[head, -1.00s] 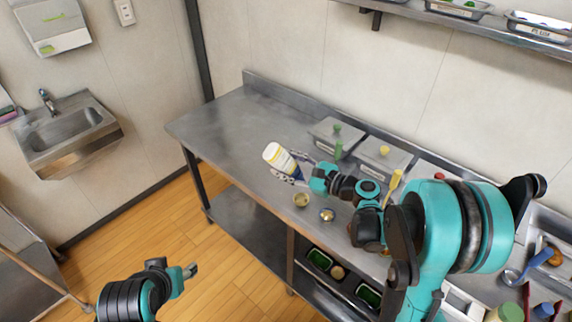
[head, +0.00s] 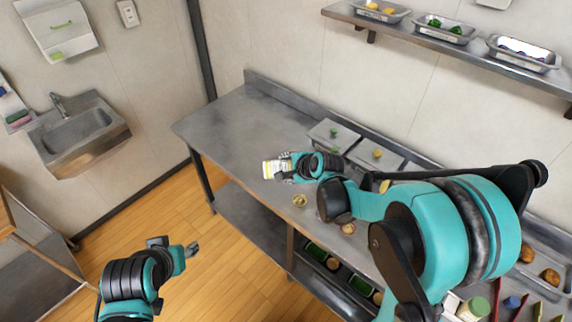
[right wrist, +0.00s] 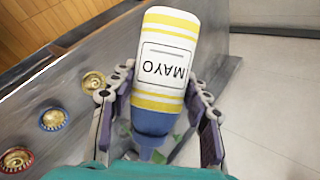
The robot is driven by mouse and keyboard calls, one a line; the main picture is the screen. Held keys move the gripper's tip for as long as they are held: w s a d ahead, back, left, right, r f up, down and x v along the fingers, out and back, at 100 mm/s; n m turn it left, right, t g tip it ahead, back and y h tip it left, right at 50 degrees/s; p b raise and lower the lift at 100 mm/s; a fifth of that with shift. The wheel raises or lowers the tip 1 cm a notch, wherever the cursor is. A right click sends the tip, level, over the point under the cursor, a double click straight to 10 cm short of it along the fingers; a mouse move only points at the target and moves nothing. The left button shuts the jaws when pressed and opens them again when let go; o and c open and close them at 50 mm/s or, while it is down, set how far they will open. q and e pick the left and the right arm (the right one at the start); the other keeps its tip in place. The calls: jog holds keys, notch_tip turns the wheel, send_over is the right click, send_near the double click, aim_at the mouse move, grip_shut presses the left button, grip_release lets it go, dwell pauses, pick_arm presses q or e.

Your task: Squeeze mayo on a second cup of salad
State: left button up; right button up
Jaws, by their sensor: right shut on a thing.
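The mayo bottle (head: 275,169), white with yellow bands and a blue cap, is in my right gripper (head: 286,168) above the steel table's front edge. In the right wrist view the bottle (right wrist: 165,70) sits between both fingers of my right gripper (right wrist: 157,105), its blue nozzle towards the palm. A small gold cup (head: 300,200) stands below and right of the gripper. Another cup (head: 348,228) is partly behind my arm. The wrist view shows a gold cup (right wrist: 93,82), a blue-rimmed cup (right wrist: 52,118) and a red-rimmed cup (right wrist: 17,160) in a row. My left gripper (head: 192,249) is over the floor, away from the table; its jaws are unclear.
The steel table (head: 225,122) is clear at its left end. Lidded metal containers (head: 333,136) line its back. A wall shelf (head: 440,47) holds trays. A sink (head: 80,133) hangs at left. Bottles (head: 473,308) and a tray area lie at lower right.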

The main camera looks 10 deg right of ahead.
aim_at(289, 161)
jog(key=shift+a+r+n+h+p, duration=0.2)
jog(key=shift+r+n+h+p, duration=0.1)
jog(key=shift+r+h, duration=0.1)
jog(key=shift+n+g+h, duration=0.3)
jog(key=shift+n+h, duration=0.1)
jog(key=shift+h, duration=0.6)
jog(key=shift+r+n+h, duration=0.1)
jog(key=shift+n+h, duration=0.3)
jog(key=shift+h, duration=0.5)
jog(key=shift+r+n+h, duration=0.2)
jog(key=shift+n+h, duration=0.2)
jog(key=shift+h, duration=0.6)
jog(key=shift+n+g+h+b, duration=0.3)
jog(key=shift+h+b, duration=0.3)
jog(key=shift+h, duration=0.1)
jog(key=n+h+b, duration=0.1)
jog(key=h+b, duration=0.2)
jog(key=n+h+b, duration=0.1)
jog(key=h+b, duration=0.1)
jog(key=shift+r+n+h+b, duration=0.25)
jog(key=shift+n+h+b, duration=0.05)
jog(key=shift+b, duration=0.05)
jog(key=shift+r+h, duration=0.2)
jog(key=shift+h, duration=0.1)
jog(key=shift+d+r, duration=0.15)
jog(key=shift+r, duration=0.2)
